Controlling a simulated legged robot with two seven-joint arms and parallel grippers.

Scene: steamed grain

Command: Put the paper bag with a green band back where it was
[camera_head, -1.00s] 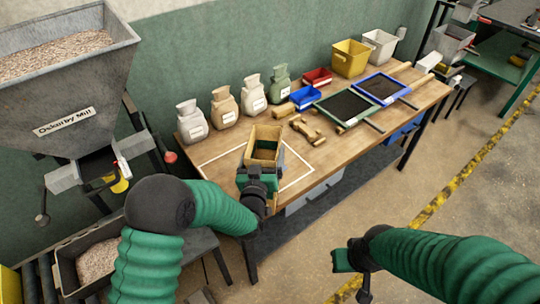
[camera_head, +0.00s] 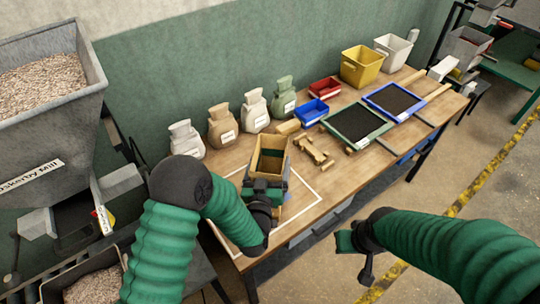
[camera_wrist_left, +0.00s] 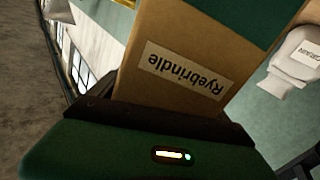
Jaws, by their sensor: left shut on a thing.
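The paper bag with a green band (camera_head: 270,158) is an open-topped brown bag over the wooden table, at the white-outlined rectangle. In the left wrist view the bag (camera_wrist_left: 183,40) shows a "Ryebrindle" label and part of its green band. My left gripper (camera_head: 263,190) is shut on the bag from its near side. The bag's base is hidden behind the gripper, so I cannot tell whether it touches the table. My right gripper (camera_head: 348,241) is in front of the table, over the floor, away from the bag; its jaws are not clear.
Several tied sacks (camera_head: 222,126) stand along the wall. A wooden piece (camera_head: 313,150), a green-framed sieve (camera_head: 357,123) and a blue-framed sieve (camera_head: 394,101) lie to the right. Small red (camera_head: 325,88) and blue (camera_head: 311,112) bins and a yellow bin (camera_head: 362,66) stand behind.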

